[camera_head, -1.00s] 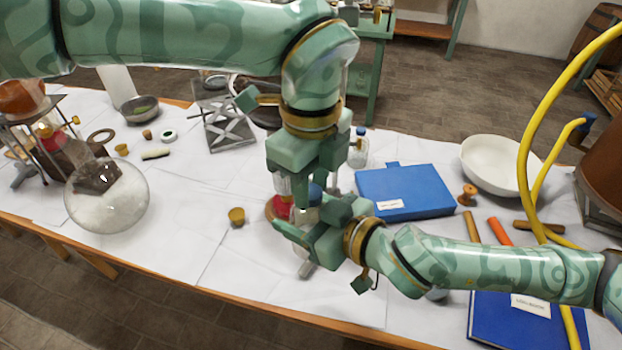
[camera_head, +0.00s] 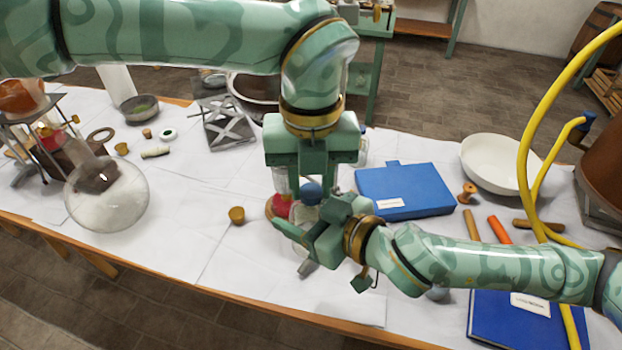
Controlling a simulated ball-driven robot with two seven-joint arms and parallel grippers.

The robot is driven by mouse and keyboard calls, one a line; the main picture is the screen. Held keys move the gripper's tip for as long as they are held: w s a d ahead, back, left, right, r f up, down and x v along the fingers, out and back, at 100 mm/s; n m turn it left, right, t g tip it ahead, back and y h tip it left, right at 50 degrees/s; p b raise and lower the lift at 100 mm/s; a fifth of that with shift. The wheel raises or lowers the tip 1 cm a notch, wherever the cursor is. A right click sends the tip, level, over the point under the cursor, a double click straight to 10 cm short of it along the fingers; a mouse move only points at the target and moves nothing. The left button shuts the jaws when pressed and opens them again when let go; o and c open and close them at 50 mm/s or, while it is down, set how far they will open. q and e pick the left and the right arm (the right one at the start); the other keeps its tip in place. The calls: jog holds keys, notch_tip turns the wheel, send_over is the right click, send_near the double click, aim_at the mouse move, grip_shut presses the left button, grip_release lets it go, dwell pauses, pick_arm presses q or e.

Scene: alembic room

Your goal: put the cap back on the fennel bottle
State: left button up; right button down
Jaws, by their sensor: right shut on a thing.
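A blue cap (camera_head: 311,193) shows below my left gripper (camera_head: 311,182), which points straight down with its fingers apart on either side of the cap. The cap appears to be at the top of a small clear bottle (camera_head: 304,215), presumably the fennel bottle; no label can be read. Whether the cap is seated on the neck cannot be told. My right gripper (camera_head: 308,232) comes in from the right and is shut on the bottle, hiding most of its body. A red thing (camera_head: 281,206) stands just left of the bottle, partly hidden.
A small brass cup (camera_head: 236,215) stands left of the grippers. A blue box (camera_head: 405,190) and a white bowl (camera_head: 495,163) are to the right. A round glass flask (camera_head: 107,195) is at left. The white cloth between flask and cup is clear.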

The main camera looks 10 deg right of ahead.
pick_arm(q)
jog(key=o, duration=0.4)
jog(key=shift+c, duration=0.2)
jog(key=shift+d, duration=0.1)
jog(key=shift+r, duration=0.1)
jog(key=shift+r, duration=2.2)
jog(key=o, duration=0.6)
jog(key=shift+c, duration=0.2)
notch_tip(320, 180, up, 12)
